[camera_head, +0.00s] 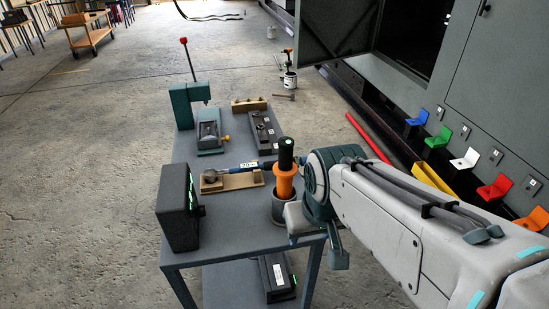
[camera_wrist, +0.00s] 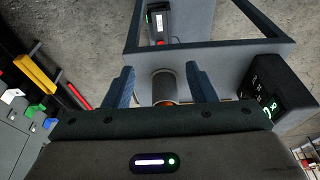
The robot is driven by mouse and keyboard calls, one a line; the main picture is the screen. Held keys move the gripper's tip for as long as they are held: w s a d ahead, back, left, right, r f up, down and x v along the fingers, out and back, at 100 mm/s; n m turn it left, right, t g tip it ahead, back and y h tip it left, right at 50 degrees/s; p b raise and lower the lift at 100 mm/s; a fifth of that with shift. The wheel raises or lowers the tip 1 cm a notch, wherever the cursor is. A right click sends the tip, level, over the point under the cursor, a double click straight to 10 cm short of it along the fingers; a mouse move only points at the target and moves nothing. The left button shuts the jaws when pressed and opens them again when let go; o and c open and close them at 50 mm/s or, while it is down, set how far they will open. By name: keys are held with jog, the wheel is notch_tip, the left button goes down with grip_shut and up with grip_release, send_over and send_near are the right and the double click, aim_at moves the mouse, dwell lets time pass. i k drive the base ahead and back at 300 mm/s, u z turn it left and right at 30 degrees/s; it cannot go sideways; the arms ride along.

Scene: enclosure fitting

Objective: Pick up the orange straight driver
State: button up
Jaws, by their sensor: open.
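The orange straight driver (camera_head: 285,180) stands upright in a grey cup (camera_head: 285,210) at the near right corner of the grey table. Its upper end is black with a small green mark. In the wrist view, the cup (camera_wrist: 163,85) and a sliver of the orange driver (camera_wrist: 166,104) show between my fingers; the rest of the driver is hidden. My gripper (camera_wrist: 160,70) is open, with one blue finger on each side of the cup in that view. I cannot tell whether the fingers touch anything.
A black box with a green display (camera_head: 178,207) stands at the table's near left. A teal press (camera_head: 188,98) and dark fixtures (camera_head: 264,132) are farther back. A black device (camera_head: 277,277) sits on the lower shelf.

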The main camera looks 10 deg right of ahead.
aim_at(285, 169)
jog(key=u, duration=3.05)
jog(key=k, duration=1.8)
jog(key=z, duration=1.75)
jog(key=i, duration=1)
jog(key=z, duration=0.05)
